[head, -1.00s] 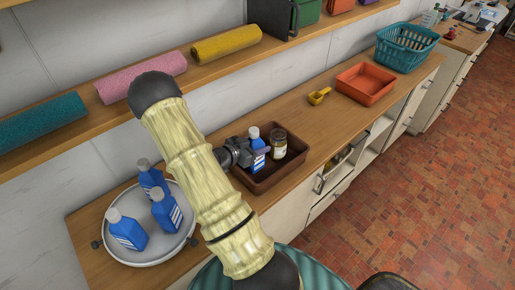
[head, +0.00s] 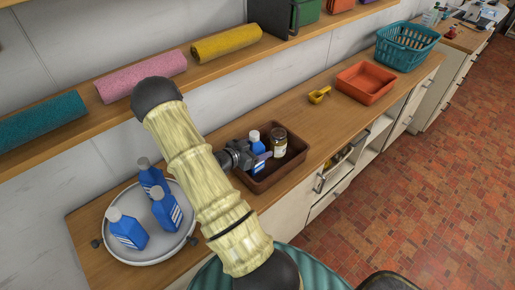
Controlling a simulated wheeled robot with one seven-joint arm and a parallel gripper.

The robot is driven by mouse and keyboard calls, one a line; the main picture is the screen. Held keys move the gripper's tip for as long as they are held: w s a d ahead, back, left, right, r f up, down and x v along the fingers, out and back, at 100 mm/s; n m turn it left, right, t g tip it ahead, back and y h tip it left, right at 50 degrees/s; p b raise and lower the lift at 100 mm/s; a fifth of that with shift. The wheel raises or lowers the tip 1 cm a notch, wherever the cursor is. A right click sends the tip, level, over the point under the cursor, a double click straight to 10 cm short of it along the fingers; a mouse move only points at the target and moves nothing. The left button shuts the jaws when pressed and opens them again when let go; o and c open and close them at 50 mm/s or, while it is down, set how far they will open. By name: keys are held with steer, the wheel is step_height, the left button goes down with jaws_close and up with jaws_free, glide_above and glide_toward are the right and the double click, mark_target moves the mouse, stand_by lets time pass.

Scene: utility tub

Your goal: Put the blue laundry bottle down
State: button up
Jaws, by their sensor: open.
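A blue laundry bottle (head: 259,160) with a white cap stands upright in the brown tub (head: 293,176) on the counter. My gripper (head: 262,157) is open at the bottle, with a finger showing in front of it; the other finger is mostly hidden. A jar (head: 279,143) with a dark lid and pale label stands in the same tub, just right of the bottle. Several more blue bottles (head: 128,233) stand in a round white basin (head: 150,258) at the left.
An orange tray (head: 365,84), a yellow scoop (head: 319,96) and a teal basket (head: 404,46) are further right on the counter. A shelf above holds rolled pink (head: 142,76), yellow (head: 227,43) and teal (head: 42,121) mats. The counter between tub and scoop is clear.

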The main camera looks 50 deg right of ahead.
steer(key=shift+r, duration=0.2)
steer(key=s+b+v, duration=0.1)
steer(key=v, duration=0.6)
steer(key=shift+w+a, duration=0.3)
steer(key=shift+w, duration=0.25)
